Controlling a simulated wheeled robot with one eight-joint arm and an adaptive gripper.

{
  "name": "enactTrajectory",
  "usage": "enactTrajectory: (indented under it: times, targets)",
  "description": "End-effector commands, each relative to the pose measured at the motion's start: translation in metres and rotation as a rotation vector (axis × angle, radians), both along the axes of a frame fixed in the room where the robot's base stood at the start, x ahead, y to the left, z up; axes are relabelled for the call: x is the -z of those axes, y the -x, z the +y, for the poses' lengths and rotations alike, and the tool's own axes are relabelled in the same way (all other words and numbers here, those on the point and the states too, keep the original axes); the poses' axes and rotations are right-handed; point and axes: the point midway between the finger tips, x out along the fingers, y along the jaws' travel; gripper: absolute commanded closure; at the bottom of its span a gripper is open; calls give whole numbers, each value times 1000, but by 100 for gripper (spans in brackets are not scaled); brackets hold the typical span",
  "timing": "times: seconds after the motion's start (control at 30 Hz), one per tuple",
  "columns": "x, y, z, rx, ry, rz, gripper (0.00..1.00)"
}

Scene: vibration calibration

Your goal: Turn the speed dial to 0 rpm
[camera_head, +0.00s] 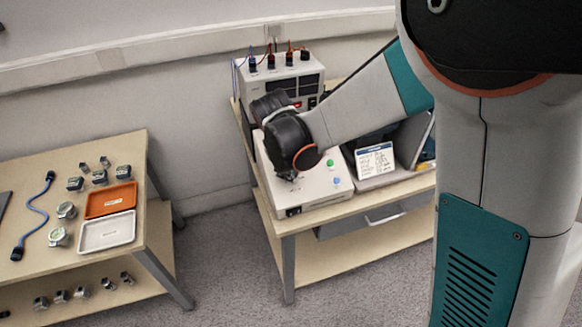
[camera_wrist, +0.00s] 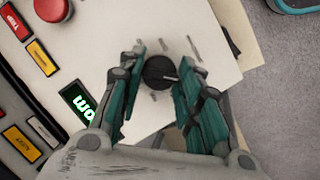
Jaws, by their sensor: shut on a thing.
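The speed dial (camera_wrist: 158,73) is a round black knob on a white panel in the wrist view, with a pale pointer line towards the right. Marks surround it, too small to read. My gripper (camera_wrist: 163,64) has its teal fingers on either side of the dial and is shut on it. A dark display (camera_wrist: 80,104) with green characters lies left of the fingers and is partly hidden, so I cannot read it fully. In the head view my gripper (camera_head: 291,176) is low over the white device (camera_head: 318,190), and my wrist hides the dial.
A red button (camera_wrist: 53,9) and yellow and red labels lie left of the dial. A grey instrument (camera_head: 285,80) with cables stands behind the device. A small sign (camera_head: 375,161) stands to its right. A left table (camera_head: 30,180) holds orange and white trays.

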Motion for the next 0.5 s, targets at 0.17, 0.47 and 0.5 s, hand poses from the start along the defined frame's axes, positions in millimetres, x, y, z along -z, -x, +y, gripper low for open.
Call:
enactTrajectory:
  times: [0.17,0.47,0.5]
  targets:
    - [0,1,0,-7,4,0,92]
    - [0,1,0,-6,3,1,56]
    - [0,1,0,-6,3,1,48]
